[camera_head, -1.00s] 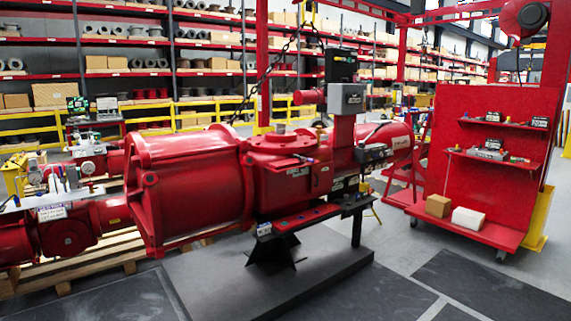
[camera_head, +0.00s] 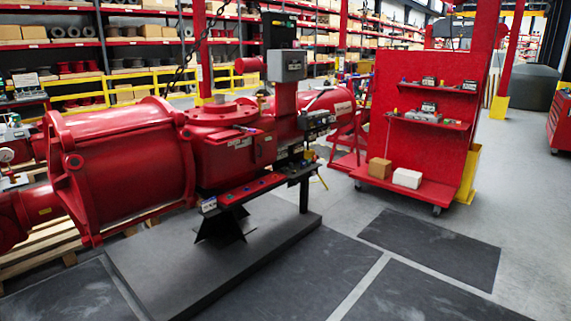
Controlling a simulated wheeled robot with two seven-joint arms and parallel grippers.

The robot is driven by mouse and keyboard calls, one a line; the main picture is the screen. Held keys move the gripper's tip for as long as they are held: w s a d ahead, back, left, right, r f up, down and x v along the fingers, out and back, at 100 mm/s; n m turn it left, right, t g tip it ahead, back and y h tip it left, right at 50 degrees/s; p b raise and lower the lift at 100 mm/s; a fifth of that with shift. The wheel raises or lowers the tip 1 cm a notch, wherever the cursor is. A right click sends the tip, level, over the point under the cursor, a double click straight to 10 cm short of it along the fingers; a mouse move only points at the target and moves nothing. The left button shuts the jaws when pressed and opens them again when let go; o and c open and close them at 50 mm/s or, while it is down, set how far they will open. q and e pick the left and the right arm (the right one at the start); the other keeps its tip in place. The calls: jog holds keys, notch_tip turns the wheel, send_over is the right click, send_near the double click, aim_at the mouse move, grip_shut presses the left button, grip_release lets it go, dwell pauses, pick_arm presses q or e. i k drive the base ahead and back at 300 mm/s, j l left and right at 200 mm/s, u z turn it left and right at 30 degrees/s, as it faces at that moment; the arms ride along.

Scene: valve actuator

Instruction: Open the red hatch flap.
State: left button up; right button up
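The large red valve actuator (camera_head: 128,165) lies across the left and middle of the head view on a dark grey platform (camera_head: 185,275). Its red square middle housing (camera_head: 232,158) has a flat front face with a small label, and a round cap sits on top. I cannot tell for sure which panel is the hatch flap, and no panel visibly stands open. A grey control box (camera_head: 289,66) is fixed above the housing. Neither of my grippers is in view.
A red wheeled cart (camera_head: 425,130) with small shelves stands right of the actuator. It carries a brown box (camera_head: 379,171) and a white box (camera_head: 407,178). Dark floor mats (camera_head: 430,247) lie in front on open floor. Stocked shelving and yellow rails (camera_head: 95,97) line the back.

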aim_at(232, 133)
jog(key=i, duration=1.95)
